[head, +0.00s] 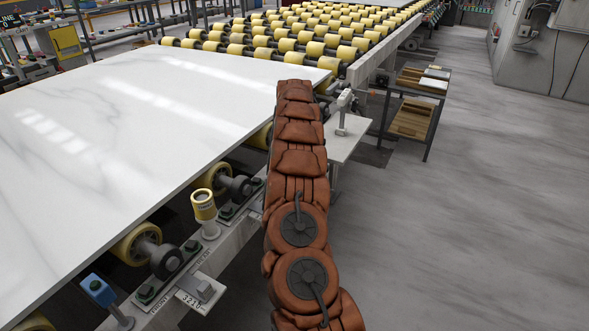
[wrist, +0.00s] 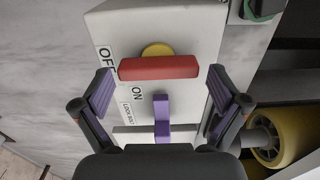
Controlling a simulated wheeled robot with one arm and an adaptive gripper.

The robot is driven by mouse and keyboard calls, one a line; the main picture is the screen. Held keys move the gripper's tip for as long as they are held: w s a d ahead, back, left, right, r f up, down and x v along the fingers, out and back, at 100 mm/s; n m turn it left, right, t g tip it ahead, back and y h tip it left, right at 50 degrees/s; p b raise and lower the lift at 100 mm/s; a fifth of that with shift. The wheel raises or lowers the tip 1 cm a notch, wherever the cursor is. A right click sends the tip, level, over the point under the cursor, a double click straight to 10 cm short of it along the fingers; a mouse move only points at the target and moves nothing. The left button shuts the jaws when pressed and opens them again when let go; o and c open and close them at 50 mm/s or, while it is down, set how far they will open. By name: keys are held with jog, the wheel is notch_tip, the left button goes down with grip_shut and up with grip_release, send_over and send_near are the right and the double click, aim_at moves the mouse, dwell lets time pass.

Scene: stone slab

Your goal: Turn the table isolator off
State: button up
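The table isolator (wrist: 205,30) is a pale box in the wrist view. Its red handle (wrist: 157,68) lies crosswise over a yellow disc (wrist: 157,50). An OFF label (wrist: 105,57) is at the box's left edge, and an ON label (wrist: 137,93) is below the handle. My gripper (wrist: 159,74) is open, one purple-padded finger on each side of the handle, with gaps visible. In the head view my arm hides the gripper and isolator.
A large white slab (head: 130,115) lies on yellow rollers (head: 285,45) at the left and back. A yellow-topped post (head: 204,208) and a blue-topped post (head: 97,288) stand along the frame. A small rack (head: 412,118) stands right of the arm. The right floor (head: 480,220) is clear.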

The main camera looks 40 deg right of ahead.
jog(key=shift+d+r, duration=0.1)
notch_tip(320, 180, up, 12)
dwell(1.0)
dwell(1.0)
